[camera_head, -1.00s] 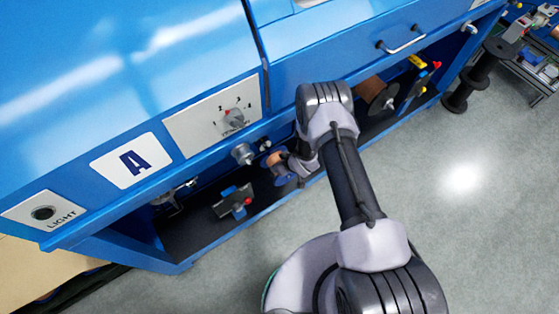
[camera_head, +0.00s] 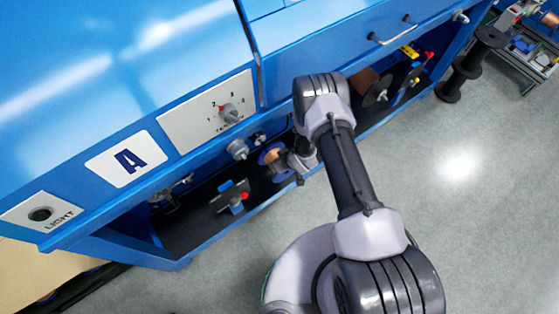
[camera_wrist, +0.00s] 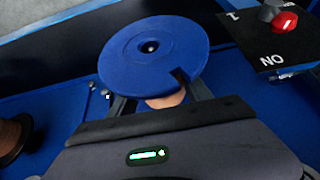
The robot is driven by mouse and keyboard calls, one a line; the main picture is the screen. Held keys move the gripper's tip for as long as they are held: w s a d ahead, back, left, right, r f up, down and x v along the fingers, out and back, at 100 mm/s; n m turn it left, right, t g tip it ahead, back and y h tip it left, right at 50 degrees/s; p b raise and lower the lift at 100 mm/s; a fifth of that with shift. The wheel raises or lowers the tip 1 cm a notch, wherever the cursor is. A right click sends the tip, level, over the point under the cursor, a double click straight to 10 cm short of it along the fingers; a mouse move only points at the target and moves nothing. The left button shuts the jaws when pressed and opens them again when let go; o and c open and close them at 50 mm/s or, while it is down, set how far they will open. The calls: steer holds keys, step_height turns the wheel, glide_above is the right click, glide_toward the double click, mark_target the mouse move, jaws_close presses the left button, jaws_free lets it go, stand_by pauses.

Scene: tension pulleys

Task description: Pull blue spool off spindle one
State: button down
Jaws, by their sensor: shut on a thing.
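The blue spool (camera_wrist: 140,68) fills the upper middle of the wrist view. Its round blue flange faces the camera, with a small dark centre hole, and part of its copper-coloured core (camera_wrist: 166,100) shows below the flange. My gripper (camera_wrist: 162,97) is shut on the spool at the core, one dark finger on each side. In the head view the spool (camera_head: 265,157) is small, beside my gripper (camera_head: 294,162), in front of the open lower bay. Spindle one is hidden behind the spool and wrist, so I cannot tell how far the spool sits on it.
A red switch (camera_wrist: 284,21) on a dark plate is right of the spool. Another copper spool (camera_wrist: 12,138) is at the left. Grey floor lies open in front.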

steer(key=shift+s+d+p, duration=0.3)
steer(key=shift+s+d, duration=0.2)
steer(key=shift+s, duration=0.2)
steer(key=shift+s+d+p, duration=0.3)
steer(key=shift+s+d, duration=0.2)
steer(key=shift+s, duration=0.15)
steer(key=shift+s+d+p, duration=0.25)
steer(key=shift+s+d, duration=0.25)
steer(key=shift+s, duration=0.25)
steer(key=shift+s+d+p, duration=0.25)
steer(key=shift+s+d, duration=0.2)
steer(key=shift+s, duration=0.3)
steer(key=shift+s+d+p, duration=0.25)
steer(key=shift+s+d, duration=0.25)
steer(key=shift+s, duration=0.25)
steer(key=shift+s+d+p, duration=0.2)
steer(key=shift+s+d, duration=0.3)
steer(key=shift+s, duration=0.2)
steer(key=shift+s+d, duration=0.4)
steer(key=shift+s, duration=0.2)
steer(key=shift+s, duration=0.1)
